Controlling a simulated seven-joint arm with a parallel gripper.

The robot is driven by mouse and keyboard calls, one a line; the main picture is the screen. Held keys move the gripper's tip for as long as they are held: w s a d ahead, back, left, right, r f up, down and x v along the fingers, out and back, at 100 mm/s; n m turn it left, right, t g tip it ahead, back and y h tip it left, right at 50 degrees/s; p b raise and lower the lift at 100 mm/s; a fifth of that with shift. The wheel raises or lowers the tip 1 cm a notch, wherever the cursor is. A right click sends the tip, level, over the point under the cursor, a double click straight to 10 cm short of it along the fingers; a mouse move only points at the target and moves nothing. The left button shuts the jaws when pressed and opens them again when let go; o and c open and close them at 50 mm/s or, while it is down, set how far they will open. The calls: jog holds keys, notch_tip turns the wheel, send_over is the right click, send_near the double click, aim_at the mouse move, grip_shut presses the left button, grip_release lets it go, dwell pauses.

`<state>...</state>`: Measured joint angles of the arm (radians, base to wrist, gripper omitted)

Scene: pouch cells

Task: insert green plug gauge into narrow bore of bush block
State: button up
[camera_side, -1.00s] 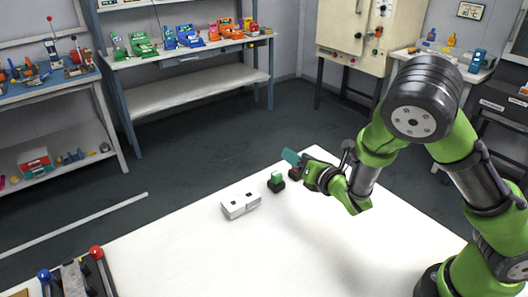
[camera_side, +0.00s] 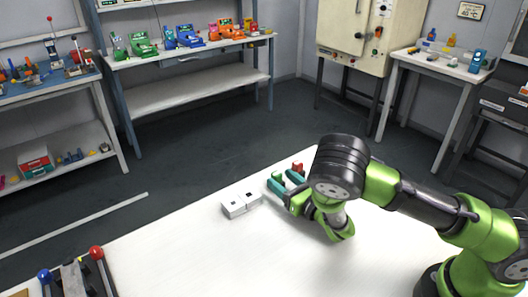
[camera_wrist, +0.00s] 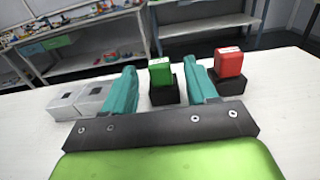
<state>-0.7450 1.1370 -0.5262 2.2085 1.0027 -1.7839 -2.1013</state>
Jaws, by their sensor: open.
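The green plug gauge (camera_wrist: 161,74) stands upright in a black holder (camera_wrist: 165,96). In the side view the green gauge (camera_side: 277,175) shows beside my fingers. My gripper (camera_wrist: 163,85) is open, with one teal finger on each side of the green gauge in the wrist view. I cannot tell whether the fingers touch it. In the side view my gripper (camera_side: 285,186) is low over the table. The white bush block (camera_side: 240,200) lies left of my gripper, with two dark square openings on top. It also shows at the left in the wrist view (camera_wrist: 66,106).
A red gauge (camera_wrist: 228,63) stands in its own black holder (camera_wrist: 230,85), close to the right finger. The white table (camera_side: 190,250) is clear in front of the block. Levers with red and blue knobs (camera_side: 96,253) stand at the lower left.

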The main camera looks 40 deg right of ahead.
aim_at(279, 177)
jog(key=w, duration=0.5)
jog(key=shift+c, duration=0.4)
jog(key=c, duration=1)
